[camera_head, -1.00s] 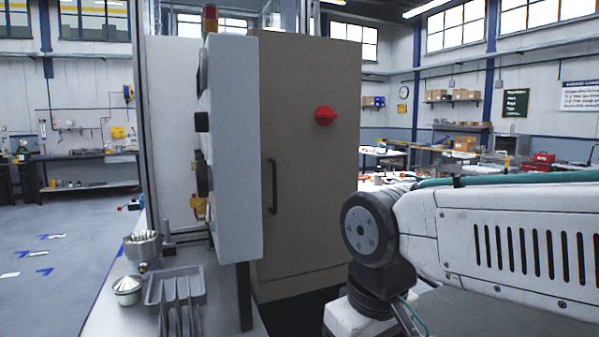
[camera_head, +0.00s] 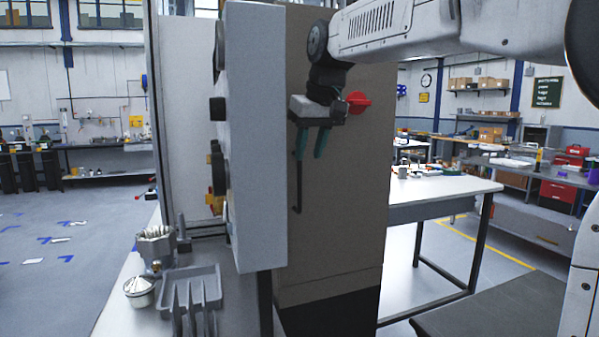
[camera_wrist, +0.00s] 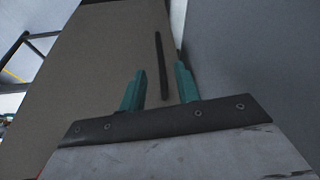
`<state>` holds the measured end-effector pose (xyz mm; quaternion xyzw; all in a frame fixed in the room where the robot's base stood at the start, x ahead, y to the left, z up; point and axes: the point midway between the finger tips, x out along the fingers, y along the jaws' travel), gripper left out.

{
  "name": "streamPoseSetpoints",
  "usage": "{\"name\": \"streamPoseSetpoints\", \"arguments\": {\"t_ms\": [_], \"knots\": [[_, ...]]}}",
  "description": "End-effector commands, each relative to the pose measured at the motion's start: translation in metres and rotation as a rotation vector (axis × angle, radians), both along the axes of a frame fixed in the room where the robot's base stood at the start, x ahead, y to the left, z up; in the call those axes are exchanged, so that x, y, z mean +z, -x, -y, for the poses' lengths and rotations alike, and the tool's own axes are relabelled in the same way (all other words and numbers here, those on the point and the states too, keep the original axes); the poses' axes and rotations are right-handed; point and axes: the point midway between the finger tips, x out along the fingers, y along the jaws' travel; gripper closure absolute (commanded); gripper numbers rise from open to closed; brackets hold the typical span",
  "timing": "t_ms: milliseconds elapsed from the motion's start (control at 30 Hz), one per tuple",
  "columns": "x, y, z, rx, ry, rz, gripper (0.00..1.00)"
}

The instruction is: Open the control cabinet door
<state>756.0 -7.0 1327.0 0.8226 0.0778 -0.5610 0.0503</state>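The control cabinet (camera_head: 345,220) is a tall tan box with its door face toward me, and the door looks closed. A dark vertical bar handle (camera_head: 298,190) is on the left side of the door. A red rotary switch (camera_head: 358,102) is at the upper right of the door, partly behind my gripper. My gripper (camera_head: 311,155) is in front of the door at the handle's upper part, its teal fingers apart. In the wrist view the handle (camera_wrist: 161,65) lies between and beyond the fingertips (camera_wrist: 160,70); I see no contact.
A light grey panel box (camera_head: 258,140) stands close left of the handle. A bench below it bears a grey tray (camera_head: 190,285) and metal parts. A white-topped table (camera_head: 440,192) stands to the right of the cabinet. Open floor lies at far left.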

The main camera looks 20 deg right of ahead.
Motion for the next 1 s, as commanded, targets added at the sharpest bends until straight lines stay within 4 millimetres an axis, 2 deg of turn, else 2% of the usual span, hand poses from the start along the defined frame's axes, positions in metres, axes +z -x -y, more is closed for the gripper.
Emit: {"name": "streamPoseSetpoints", "arguments": {"t_ms": [33, 167, 633, 1000], "knots": [[0.003, -0.010, -0.001, 0.005, 0.000, 0.007, 0.67], [0.003, -0.023, -0.002, 0.011, -0.002, 0.016, 0.67], [-0.057, -0.047, -0.007, 0.011, -0.001, 0.017, 0.67], [-0.064, -0.049, -0.008, 0.011, -0.001, 0.018, 0.67]]}}
